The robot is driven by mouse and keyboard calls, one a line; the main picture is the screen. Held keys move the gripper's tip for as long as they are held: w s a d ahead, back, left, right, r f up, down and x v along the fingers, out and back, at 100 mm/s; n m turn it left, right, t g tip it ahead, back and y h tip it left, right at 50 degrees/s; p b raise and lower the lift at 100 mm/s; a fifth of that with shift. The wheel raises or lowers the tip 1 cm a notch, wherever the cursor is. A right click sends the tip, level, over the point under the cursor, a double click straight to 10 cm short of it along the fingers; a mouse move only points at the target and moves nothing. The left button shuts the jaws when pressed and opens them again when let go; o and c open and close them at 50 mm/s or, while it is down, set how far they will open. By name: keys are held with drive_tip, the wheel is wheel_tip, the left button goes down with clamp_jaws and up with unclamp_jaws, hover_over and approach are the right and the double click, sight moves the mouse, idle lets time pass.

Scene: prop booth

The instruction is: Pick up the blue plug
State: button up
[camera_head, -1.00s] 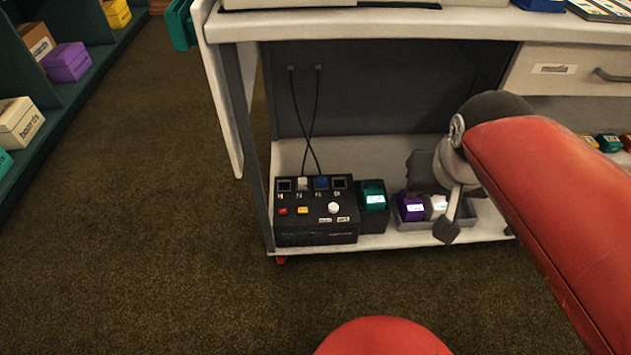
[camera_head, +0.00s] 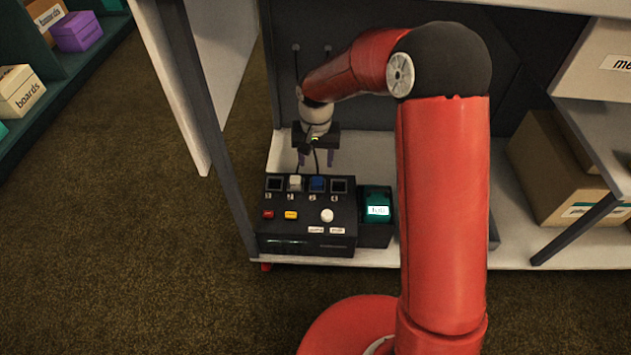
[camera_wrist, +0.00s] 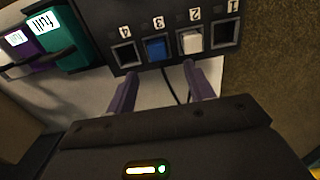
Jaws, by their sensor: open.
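The blue plug (camera_head: 318,184) sits in socket 3 of a black control box (camera_head: 300,241) on the white lower shelf. In the wrist view the blue plug (camera_wrist: 156,49) shows beside a white plug (camera_wrist: 190,42), which sits in socket 2; it also shows in the head view (camera_head: 295,183). Sockets 1 and 4 are empty. My gripper (camera_head: 315,160) is open and empty, just behind and above the back edge of the box. In the wrist view its two purple fingers (camera_wrist: 163,88) are apart, pointing toward the plug row, with nothing between them but a black cable below.
A green block labelled "full" (camera_head: 377,207) sits in a black holder right of the box. Black cables run from the back panel toward the plugs. My red arm hides the shelf's middle.

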sight(317, 180)
drive_tip(key=f+b, duration=0.1)
drive_tip(key=f, duration=0.6)
drive_tip(key=shift+d+f+b, duration=0.2)
drive_tip(key=shift+f+b, duration=0.05)
drive_tip(key=shift+b, duration=0.15)
drive_tip(key=shift+r, duration=0.1)
drive_tip(key=c, duration=1.1)
wheel_tip(317, 180, up, 10)
drive_tip(key=shift+p, duration=1.15)
